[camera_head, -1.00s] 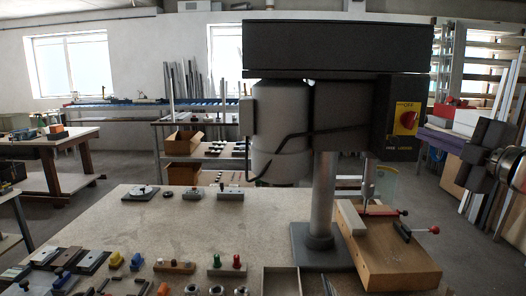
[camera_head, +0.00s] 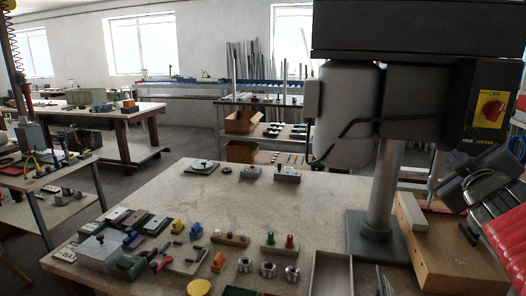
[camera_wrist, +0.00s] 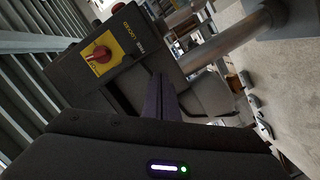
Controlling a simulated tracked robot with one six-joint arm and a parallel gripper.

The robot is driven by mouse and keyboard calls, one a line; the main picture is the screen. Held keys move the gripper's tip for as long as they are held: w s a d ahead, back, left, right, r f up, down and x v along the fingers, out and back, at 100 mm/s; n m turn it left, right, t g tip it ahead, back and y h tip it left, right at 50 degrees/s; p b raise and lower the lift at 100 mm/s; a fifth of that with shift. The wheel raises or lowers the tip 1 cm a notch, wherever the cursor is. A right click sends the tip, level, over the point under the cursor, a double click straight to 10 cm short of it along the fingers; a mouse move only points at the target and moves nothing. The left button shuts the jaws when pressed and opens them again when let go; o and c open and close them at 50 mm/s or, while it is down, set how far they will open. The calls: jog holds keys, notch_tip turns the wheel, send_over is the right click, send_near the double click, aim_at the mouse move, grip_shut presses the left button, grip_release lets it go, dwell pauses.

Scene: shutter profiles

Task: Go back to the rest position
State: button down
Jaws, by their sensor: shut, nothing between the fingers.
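My gripper (camera_head: 462,178) is at the right edge of the head view, dark grey, beside the drill press and above the wooden block (camera_head: 462,262). In the wrist view its dark fingers (camera_wrist: 163,97) are together with nothing between them. The drill press has a yellow plate with a red switch (camera_head: 491,108); this switch also shows in the wrist view (camera_wrist: 98,54). The press column (camera_head: 387,185) stands left of my gripper. The lower part of my arm is cut off by the frame.
The workbench (camera_head: 290,215) carries small fixtures, coloured knobs and several metal nuts along its front. An open-topped tray (camera_head: 331,272) sits near the column base. The bench middle is mostly clear. Other tables (camera_head: 110,118) stand at the left.

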jog(key=s+a+f+m+g+y, duration=0.2)
jog(key=s+a+f+g, duration=0.3)
jog(key=s+a+f, duration=0.4)
jog(key=s+a+f+m+g+y, duration=0.2)
jog(key=s+a+f+g+y, duration=0.3)
jog(key=s+a+f, duration=0.5)
jog(key=a+f, duration=0.7)
jog(key=a, duration=0.1)
jog(key=shift+s+f+m, duration=0.25)
jog(key=shift+m, duration=0.15)
jog(key=c, duration=2.5)
grip_release()
jog(key=shift+a, duration=0.1)
